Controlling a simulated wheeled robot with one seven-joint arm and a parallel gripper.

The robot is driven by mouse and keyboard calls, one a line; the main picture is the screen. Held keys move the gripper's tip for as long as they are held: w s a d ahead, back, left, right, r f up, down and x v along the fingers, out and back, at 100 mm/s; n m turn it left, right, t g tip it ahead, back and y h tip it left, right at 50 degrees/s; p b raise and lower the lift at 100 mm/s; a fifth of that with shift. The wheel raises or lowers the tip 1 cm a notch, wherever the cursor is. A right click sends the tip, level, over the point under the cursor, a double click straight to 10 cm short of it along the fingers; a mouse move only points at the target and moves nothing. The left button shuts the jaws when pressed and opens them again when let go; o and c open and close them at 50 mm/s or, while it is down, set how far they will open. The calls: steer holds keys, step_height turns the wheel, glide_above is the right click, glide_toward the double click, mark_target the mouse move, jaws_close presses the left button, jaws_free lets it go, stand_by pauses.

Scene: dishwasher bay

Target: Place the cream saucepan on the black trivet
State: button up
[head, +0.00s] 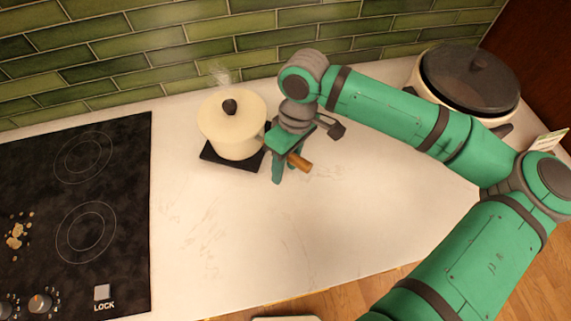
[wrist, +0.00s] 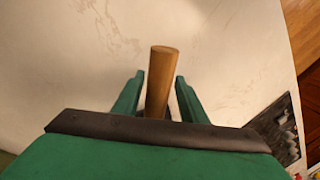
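The cream saucepan (head: 232,130) has a lid with a dark knob, and faint steam rises by it. It stands upright over the black trivet (head: 217,158), whose front and left edges show beneath it; it appears to rest there. Its wooden handle (head: 299,162) points right and toward the front. My gripper (head: 284,168) is at the handle, just right of the pan. In the wrist view, the handle (wrist: 161,80) lies between my two green fingers, with narrow gaps on both sides, so the fingers look open around it. The pan body is hidden in that view.
A black cooktop (head: 105,225) with crumbs (head: 16,237) and knobs lies to the left. A large cream pot with a dark lid (head: 470,78) stands at the back right, behind my arm. A green tiled wall (head: 180,45) bounds the back. The front-middle counter (head: 230,235) is clear.

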steer(key=r, duration=0.4)
steer(key=w+d+r, duration=0.1)
steer(key=r, duration=0.6)
steer(key=shift+w+d+r, duration=0.2)
steer(key=shift+w+r, duration=0.15)
steer(key=shift+w, duration=0.05)
steer(key=shift+w, duration=0.1)
